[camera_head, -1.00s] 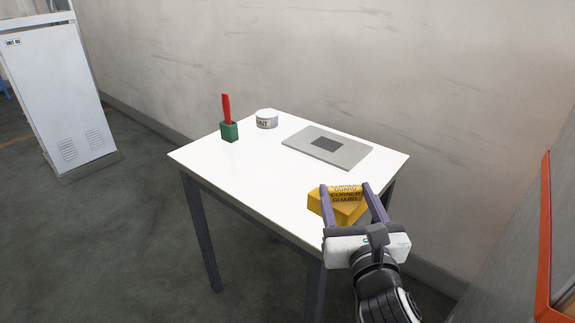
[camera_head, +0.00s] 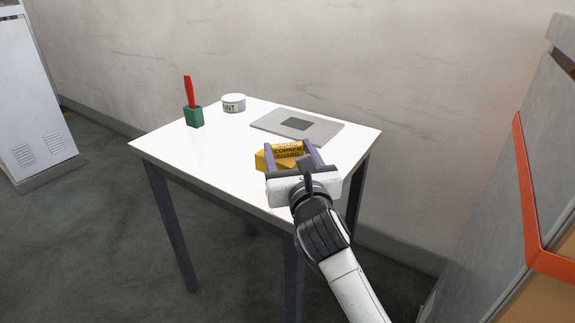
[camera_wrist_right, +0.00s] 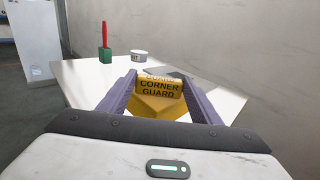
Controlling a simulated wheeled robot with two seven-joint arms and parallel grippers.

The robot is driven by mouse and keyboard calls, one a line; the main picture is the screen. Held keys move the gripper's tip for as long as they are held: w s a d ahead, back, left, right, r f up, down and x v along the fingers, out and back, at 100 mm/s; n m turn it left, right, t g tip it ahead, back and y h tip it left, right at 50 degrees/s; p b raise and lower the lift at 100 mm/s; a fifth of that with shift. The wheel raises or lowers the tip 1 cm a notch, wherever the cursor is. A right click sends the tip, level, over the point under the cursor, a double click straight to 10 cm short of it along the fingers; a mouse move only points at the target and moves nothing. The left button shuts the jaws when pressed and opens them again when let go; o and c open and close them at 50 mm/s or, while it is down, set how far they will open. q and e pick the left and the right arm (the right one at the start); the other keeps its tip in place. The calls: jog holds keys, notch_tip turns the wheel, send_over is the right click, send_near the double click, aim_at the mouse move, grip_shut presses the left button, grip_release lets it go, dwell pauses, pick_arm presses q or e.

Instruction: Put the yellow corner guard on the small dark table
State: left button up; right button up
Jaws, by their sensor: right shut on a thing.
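The yellow corner guard (camera_head: 288,151) is a block with dark lettering. My right gripper (camera_head: 289,144) is shut on it, one finger on each side; the guard also shows between the fingers in the right wrist view (camera_wrist_right: 158,88). They are over the right front part of a small table (camera_head: 195,165) with a white top and dark legs. I cannot tell whether the guard touches the tabletop. No small dark-topped table shows. My left gripper is not in view.
On the table stand a green holder (camera_head: 194,118) with a red-handled tool (camera_head: 188,92), a white tin (camera_head: 234,103) and a flat grey plate (camera_head: 325,129). The left front of the top is bare. A white cabinet (camera_head: 35,100) stands left; a grey unit with orange trim (camera_head: 527,190) is right.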

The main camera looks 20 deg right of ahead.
jog(key=shift+f, duration=1.3)
jog(key=shift+f, duration=0.1)
jog(key=shift+f+b, duration=0.1)
jog(key=shift+b, duration=0.2)
jog(key=o, duration=1.1)
jog(key=shift+c, duration=0.2)
jog(key=shift+r, duration=0.25)
jog(key=s, duration=0.5)
jog(key=s+a+p, duration=0.1)
jog(key=s, duration=0.1)
jog(key=shift+s+f, duration=0.1)
jog(key=shift+s, duration=0.15)
